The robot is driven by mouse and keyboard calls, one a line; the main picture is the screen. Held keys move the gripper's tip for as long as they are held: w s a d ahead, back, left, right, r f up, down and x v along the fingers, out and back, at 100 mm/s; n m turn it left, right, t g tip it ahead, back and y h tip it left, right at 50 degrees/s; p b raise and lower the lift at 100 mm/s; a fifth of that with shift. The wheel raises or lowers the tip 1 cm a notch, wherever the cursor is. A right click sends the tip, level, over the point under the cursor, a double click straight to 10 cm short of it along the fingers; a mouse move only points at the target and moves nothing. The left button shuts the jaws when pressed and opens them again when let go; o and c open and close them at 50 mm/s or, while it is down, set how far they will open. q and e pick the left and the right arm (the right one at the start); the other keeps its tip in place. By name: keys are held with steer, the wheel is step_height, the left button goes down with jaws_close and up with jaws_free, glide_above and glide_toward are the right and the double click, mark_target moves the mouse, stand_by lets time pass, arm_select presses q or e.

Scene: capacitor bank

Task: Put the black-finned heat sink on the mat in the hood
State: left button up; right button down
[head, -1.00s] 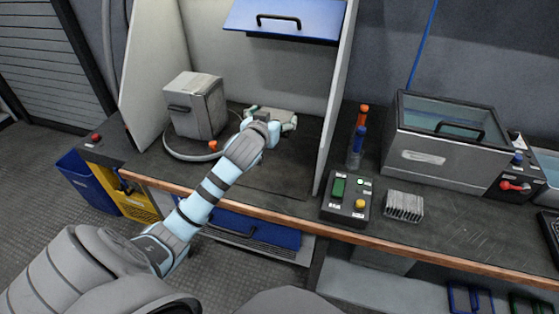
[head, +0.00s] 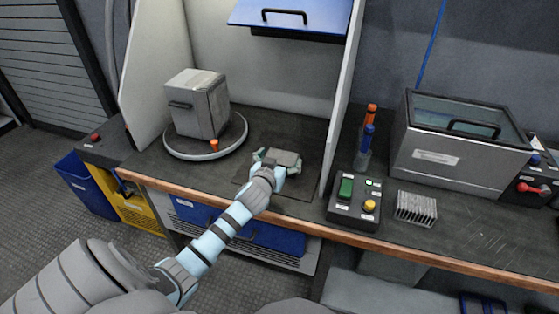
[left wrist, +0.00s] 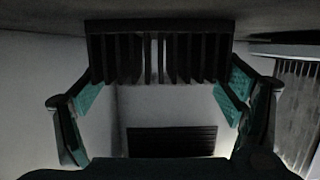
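The black-finned heat sink (left wrist: 160,55) fills the space between the fingertips of my left gripper (left wrist: 162,82) in the left wrist view, its fins facing the camera. The teal pads lie at its two sides, and the gripper appears shut on it. In the head view my left gripper (head: 278,158) is low over the dark mat (head: 303,186) inside the hood, and its wrist and fingers largely hide the heat sink. I cannot tell whether the heat sink touches the mat. My right gripper is not in view.
A grey box (head: 198,105) stands on a round turntable (head: 178,155) left of the mat. The hood's right wall (head: 342,105) is close to the gripper. Outside it are a button box (head: 354,201), a silver finned heat sink (head: 416,208) and a lidded tank (head: 455,150).

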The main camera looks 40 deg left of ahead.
arm_select(q)
steer(key=shift+o, duration=0.7)
steer(key=shift+r, duration=0.15)
steer(key=shift+s+d, duration=0.1)
steer(key=shift+s, duration=0.15)
steer(key=p+v, duration=0.3)
steer(key=v, duration=0.8)
steer(key=shift+s+r, duration=0.15)
steer(key=shift+s, duration=0.1)
